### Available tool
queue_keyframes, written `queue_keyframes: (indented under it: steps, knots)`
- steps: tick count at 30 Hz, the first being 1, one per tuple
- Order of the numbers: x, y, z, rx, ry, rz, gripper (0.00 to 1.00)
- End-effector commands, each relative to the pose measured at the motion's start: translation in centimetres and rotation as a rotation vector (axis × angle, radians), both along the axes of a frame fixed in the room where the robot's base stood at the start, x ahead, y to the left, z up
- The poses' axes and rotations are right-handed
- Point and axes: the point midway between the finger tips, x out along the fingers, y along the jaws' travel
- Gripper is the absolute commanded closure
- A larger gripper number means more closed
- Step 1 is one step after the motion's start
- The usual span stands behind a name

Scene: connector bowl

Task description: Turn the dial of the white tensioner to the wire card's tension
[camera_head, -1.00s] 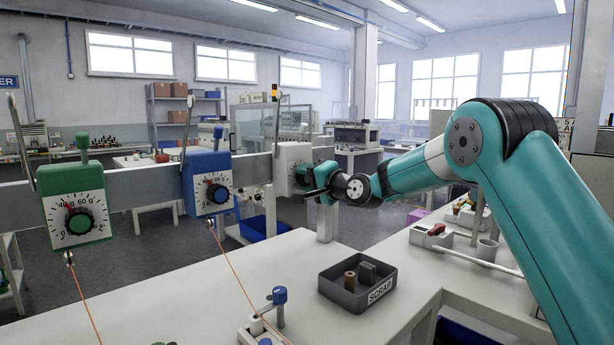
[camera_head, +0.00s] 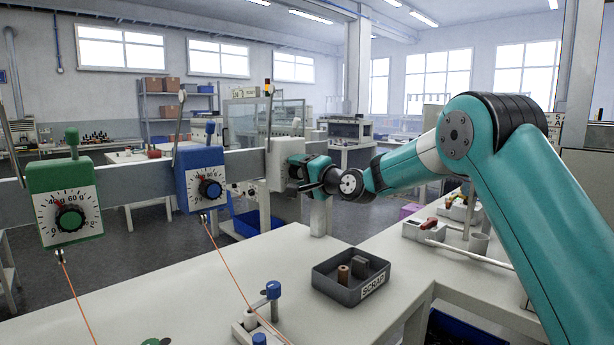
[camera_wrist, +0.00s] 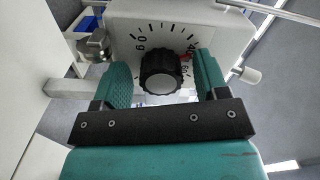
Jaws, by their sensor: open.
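The white tensioner (camera_head: 281,160) is on the grey rail, right of the blue one. In the wrist view its face (camera_wrist: 150,28) has a printed scale and a black knurled dial (camera_wrist: 161,74) with a grey cap. A red pointer (camera_wrist: 184,60) shows at the dial's edge between the 40 and 60 marks. My gripper (camera_wrist: 163,76) is open, with one teal finger on each side of the dial. Gaps show between fingers and dial. In the head view my gripper (camera_head: 299,171) is at the tensioner and hides its face. I cannot make out a wire card.
A green tensioner (camera_head: 65,198) and a blue tensioner (camera_head: 200,180) are on the rail (camera_head: 135,178) to the left, with orange wires running down from them. A dark SCRAP tray (camera_head: 327,285) with small pieces stands on the white bench (camera_head: 220,285). The bench around it is mostly clear.

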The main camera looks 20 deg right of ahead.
Motion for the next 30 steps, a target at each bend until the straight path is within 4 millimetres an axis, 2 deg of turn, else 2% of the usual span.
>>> queue_keyframes:
  steps: [5,21,25,30]
  knots:
    - [-1.6,-1.0,-0.1,0.001,0.001,-0.003,0.33]
    - [-13.0,-6.8,-0.2,0.0,0.0,-0.004,0.33]
    - [-14.5,-7.6,-0.2,0.0,0.0,-0.003,0.33]
    - [-15.4,-7.9,0.0,0.0,0.001,-0.001,0.33]
